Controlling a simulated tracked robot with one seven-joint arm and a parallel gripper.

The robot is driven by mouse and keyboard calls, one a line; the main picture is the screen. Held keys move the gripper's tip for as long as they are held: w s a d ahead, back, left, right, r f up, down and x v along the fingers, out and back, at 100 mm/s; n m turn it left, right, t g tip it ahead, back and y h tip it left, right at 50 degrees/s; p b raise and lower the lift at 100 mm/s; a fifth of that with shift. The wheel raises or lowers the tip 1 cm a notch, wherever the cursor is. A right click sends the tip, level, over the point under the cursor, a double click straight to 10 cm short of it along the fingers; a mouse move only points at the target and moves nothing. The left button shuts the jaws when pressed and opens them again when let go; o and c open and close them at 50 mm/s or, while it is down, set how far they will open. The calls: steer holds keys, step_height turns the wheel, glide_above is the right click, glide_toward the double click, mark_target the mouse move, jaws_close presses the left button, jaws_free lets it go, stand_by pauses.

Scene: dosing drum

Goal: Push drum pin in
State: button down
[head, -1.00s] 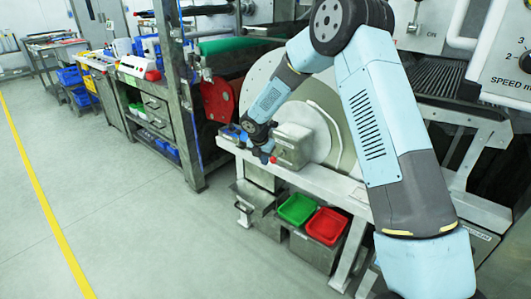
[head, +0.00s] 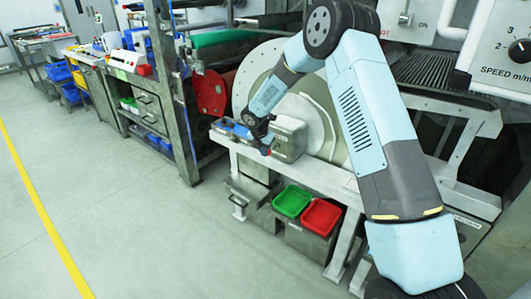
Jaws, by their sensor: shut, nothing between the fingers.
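The drum (head: 325,112) is the large pale disc behind my arm, at the middle of the head view. A grey metal box (head: 290,138) stands in front of it on a white frame. A small red tip (head: 265,151), possibly the drum pin, shows at the left side of the box. My gripper (head: 263,144) is shut and empty, pointing down right beside this red tip. Whether it touches the tip or the box is too small to tell. My arm hides part of the drum.
A green bin (head: 292,201) and a red bin (head: 321,217) sit below the frame. A dark metal post (head: 180,110) stands left of the drum. A control panel with a dial (head: 519,52) is at the upper right. The floor at left is clear.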

mark_target(270, 150)
steer(key=w+d, duration=0.2)
steer(key=shift+w+d, duration=0.15)
steer(key=shift+w, duration=0.2)
steer(key=shift+w+d+r, duration=0.1)
steer(key=shift+s+a, duration=0.25)
steer(key=shift+s, duration=0.2)
steer(key=s+a+r, duration=0.3)
steer(key=s+r, duration=0.2)
steer(key=r, duration=0.5)
steer(key=shift+s, duration=0.35)
steer(key=shift+a, duration=0.1)
